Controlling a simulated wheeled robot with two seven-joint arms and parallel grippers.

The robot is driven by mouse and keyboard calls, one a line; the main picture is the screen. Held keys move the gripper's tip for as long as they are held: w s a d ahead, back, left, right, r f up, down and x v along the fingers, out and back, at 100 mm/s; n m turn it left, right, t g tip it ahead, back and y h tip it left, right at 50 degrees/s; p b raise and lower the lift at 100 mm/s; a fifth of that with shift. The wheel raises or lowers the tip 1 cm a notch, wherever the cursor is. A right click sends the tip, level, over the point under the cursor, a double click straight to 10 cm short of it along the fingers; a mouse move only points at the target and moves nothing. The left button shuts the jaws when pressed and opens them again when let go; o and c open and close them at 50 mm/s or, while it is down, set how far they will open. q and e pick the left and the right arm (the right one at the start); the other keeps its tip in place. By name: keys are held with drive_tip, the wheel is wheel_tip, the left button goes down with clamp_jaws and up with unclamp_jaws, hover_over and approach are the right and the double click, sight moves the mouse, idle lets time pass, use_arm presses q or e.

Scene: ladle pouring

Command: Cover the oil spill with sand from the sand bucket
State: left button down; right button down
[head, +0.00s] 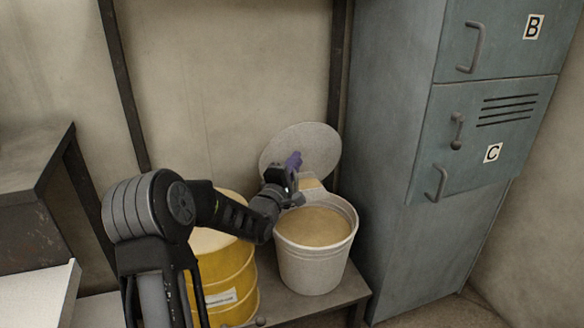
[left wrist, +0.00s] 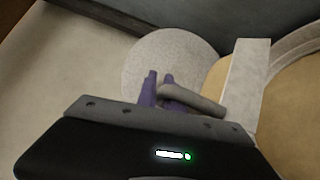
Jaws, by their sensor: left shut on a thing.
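The sand bucket (head: 313,260) is a white pail on a low shelf, open and filled nearly to the rim with tan sand (head: 312,226). Sand also shows at the right of the left wrist view (left wrist: 290,125). My left gripper (head: 291,166) is at the bucket's back left rim, its purple fingers shut on a grey rounded handle (left wrist: 198,101). What the handle belongs to is not clear; a pale flat strip (left wrist: 247,80) rises beside it. The oil spill is not in view. My right gripper is not in view.
A round pale lid (head: 300,146) leans against the wall behind the bucket. A yellow drum (head: 226,282) stands left of the bucket, partly behind my arm. A grey-green locker (head: 405,150) with doors marked B and C is close on the right.

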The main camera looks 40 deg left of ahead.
use_arm(q)
drive_tip(key=s+d+m+h, duration=0.2)
drive_tip(key=d+h, duration=0.1)
drive_tip(key=d, duration=0.6)
drive_tip(key=s+d+f+m+h, duration=0.1)
drive_tip(key=s+d+m+h, duration=0.1)
drive_tip(key=d, duration=0.8)
drive_tip(key=s+d+m+h, duration=0.2)
drive_tip(key=d+h, duration=0.3)
drive_tip(key=d, duration=0.5)
drive_tip(key=shift+d+f, duration=0.15)
drive_tip(key=shift+f, duration=0.05)
